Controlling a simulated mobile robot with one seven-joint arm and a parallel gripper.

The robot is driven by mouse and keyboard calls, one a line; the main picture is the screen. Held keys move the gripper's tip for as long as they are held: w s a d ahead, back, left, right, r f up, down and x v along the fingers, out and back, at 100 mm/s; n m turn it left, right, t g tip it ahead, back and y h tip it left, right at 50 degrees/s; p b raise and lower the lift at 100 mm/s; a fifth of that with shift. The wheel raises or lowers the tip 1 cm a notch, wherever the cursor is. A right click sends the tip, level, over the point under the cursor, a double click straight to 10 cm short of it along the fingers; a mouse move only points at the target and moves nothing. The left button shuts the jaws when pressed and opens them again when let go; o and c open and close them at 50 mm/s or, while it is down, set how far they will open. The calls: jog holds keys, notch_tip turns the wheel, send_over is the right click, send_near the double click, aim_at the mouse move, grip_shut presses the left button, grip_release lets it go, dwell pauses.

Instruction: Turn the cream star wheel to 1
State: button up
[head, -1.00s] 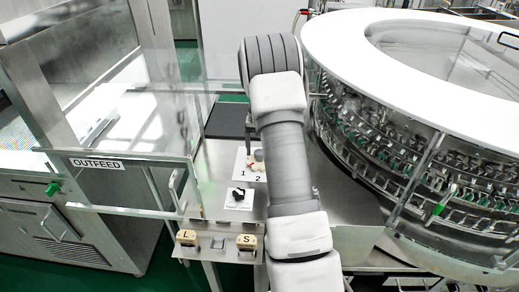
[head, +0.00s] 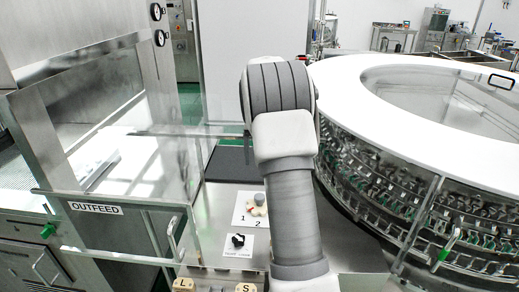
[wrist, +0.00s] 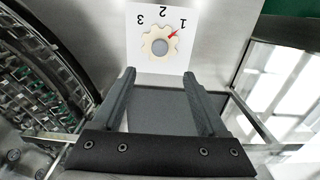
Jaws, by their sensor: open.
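The cream star wheel (wrist: 152,48) sits on a white plate (wrist: 146,67) marked 1, 2 and 3, which appear upside down in the wrist view. The wheel has a grey hub, and its red pointer (wrist: 173,35) points roughly toward the 1. My gripper (wrist: 159,76) is open and empty, with its two fingers spread just below the plate in that picture; contact with the wheel is not visible. In the head view the wheel (head: 252,211) shows beside my arm, which hides part of its plate and my fingers.
A black knob (head: 238,241) on a small white plate stands nearer than the wheel. Tags L (head: 182,285) and S (head: 245,287) are at the bottom edge. A clear OUTFEED guard (head: 97,208) is left, the round washer (head: 400,185) right.

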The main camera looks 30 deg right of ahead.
notch_tip(320, 180, up, 3)
jog(key=shift+f, duration=0.1)
dwell(0.6)
jog(key=s+a+r+n+t, duration=0.3)
jog(key=s+a+r, duration=0.8)
jog(key=a, duration=0.4)
jog(key=s+a+f+n+t, duration=0.1)
jog(key=s+a+n, duration=0.1)
jog(key=s+a, duration=0.3)
jog(key=s+a+f+n+t, duration=0.1)
jog(key=s+a, duration=0.4)
jog(key=s, duration=0.7)
jog(key=shift+s+a+f+n+t, duration=0.2)
jog(key=shift+s+f+n+t, duration=0.15)
jog(key=shift+f+n, duration=0.25)
